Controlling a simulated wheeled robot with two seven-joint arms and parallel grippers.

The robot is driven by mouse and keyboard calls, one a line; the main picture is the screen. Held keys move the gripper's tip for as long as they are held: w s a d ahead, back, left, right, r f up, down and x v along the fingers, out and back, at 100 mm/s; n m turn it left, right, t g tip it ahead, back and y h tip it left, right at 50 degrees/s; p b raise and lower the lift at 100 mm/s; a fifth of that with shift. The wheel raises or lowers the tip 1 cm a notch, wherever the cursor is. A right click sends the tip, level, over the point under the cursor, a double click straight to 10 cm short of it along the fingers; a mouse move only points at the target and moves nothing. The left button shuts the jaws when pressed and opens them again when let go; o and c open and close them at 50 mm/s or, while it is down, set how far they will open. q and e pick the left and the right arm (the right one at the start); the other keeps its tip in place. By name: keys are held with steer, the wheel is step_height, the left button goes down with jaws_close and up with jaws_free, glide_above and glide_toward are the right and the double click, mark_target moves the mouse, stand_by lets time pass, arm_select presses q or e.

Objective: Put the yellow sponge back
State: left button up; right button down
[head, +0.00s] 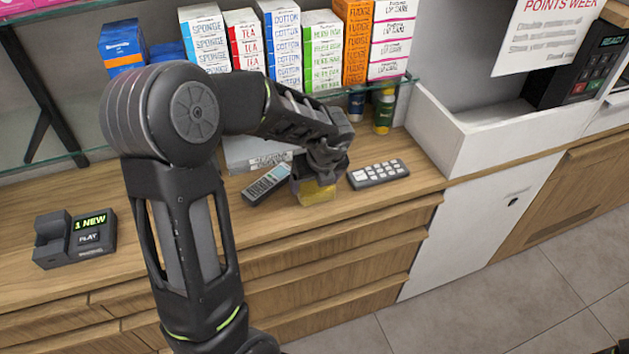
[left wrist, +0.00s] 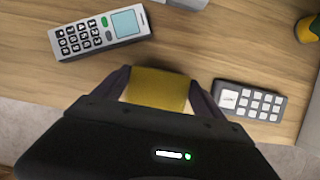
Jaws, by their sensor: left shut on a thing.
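The yellow sponge (head: 314,193) is at the front part of the wooden counter in the head view, partly hidden under my left gripper (head: 318,184). In the left wrist view the sponge (left wrist: 158,88) sits between the two fingers of my left gripper (left wrist: 160,92), which is shut on it. I cannot tell whether the sponge touches the counter. White boxes lettered SPONGE (head: 207,38) stand on the glass shelf above the counter. My right gripper is not in view.
A cordless handset (head: 266,184) lies left of the sponge and a grey keypad (head: 379,174) lies right of it. An answering machine (head: 75,239) sits at the far left. A glass shelf (head: 375,84) with several boxes overhangs the back. A yellow-green bottle (head: 384,111) stands behind.

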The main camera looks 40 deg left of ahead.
arm_select(q)
steer(key=o, duration=1.1)
steer(key=shift+f, duration=0.1)
steer(key=v, duration=1.2)
steer(key=shift+w, duration=0.1)
